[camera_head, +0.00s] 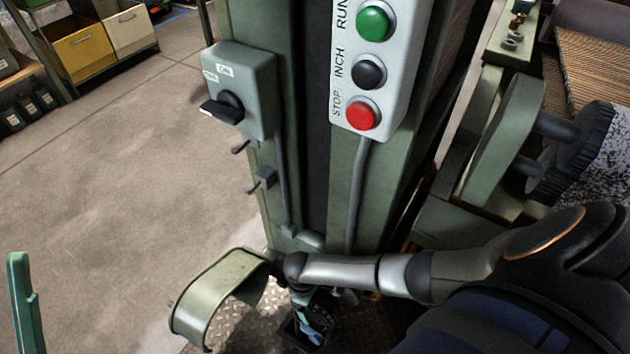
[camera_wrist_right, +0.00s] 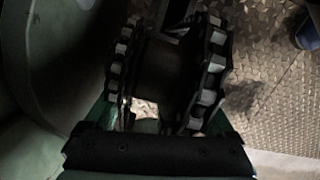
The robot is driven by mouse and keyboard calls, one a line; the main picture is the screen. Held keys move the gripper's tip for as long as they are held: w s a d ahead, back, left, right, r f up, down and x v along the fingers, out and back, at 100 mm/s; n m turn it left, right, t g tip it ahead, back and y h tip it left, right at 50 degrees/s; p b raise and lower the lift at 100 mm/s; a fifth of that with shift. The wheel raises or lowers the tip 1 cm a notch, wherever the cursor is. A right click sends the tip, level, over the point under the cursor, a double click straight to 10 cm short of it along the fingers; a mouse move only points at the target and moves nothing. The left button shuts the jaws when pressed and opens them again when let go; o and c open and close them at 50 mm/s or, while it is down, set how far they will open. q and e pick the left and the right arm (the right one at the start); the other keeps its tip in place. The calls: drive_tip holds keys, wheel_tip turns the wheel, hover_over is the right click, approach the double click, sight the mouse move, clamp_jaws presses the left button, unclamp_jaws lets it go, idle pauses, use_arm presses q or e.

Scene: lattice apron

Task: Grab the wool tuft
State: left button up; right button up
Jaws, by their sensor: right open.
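My right arm reaches in from the right in the head view, and its wrist bends down at the foot of the green machine column (camera_head: 345,190). The right gripper (camera_head: 312,322) is dark and hard to make out there. In the right wrist view the right gripper (camera_wrist_right: 166,40) is open, with segmented fingers on both sides of a dark gap. A small pale patch (camera_wrist_right: 146,108) shows low between the fingers; I cannot tell whether it is the wool tuft or part of the floor. No wool tuft is clearly visible in the head view. My left gripper is not clearly in view.
A curved green guard (camera_head: 228,290) stands just left of my right wrist. A switch box (camera_head: 240,90) and a push-button panel (camera_head: 372,70) are on the column. Patterned metal plate (camera_wrist_right: 265,75) lies below the gripper. Open concrete floor (camera_head: 120,160) is at left.

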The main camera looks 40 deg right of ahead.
sight(315, 312)
drive_tip(key=f+b, duration=0.2)
drive_tip(key=f, duration=0.1)
drive_tip(key=f+b, duration=0.1)
drive_tip(key=f, duration=0.1)
drive_tip(key=shift+s+d+f+b, duration=0.15)
drive_tip(key=shift+s+d+b, duration=0.15)
drive_tip(key=shift+b, duration=0.1)
use_arm(q)
drive_tip(key=shift+n, duration=0.3)
drive_tip(key=f, duration=0.4)
drive_tip(key=shift+w+d, duration=0.15)
drive_tip(key=shift+d, duration=0.05)
drive_tip(key=shift+r, duration=0.1)
use_arm(e)
clamp_jaws()
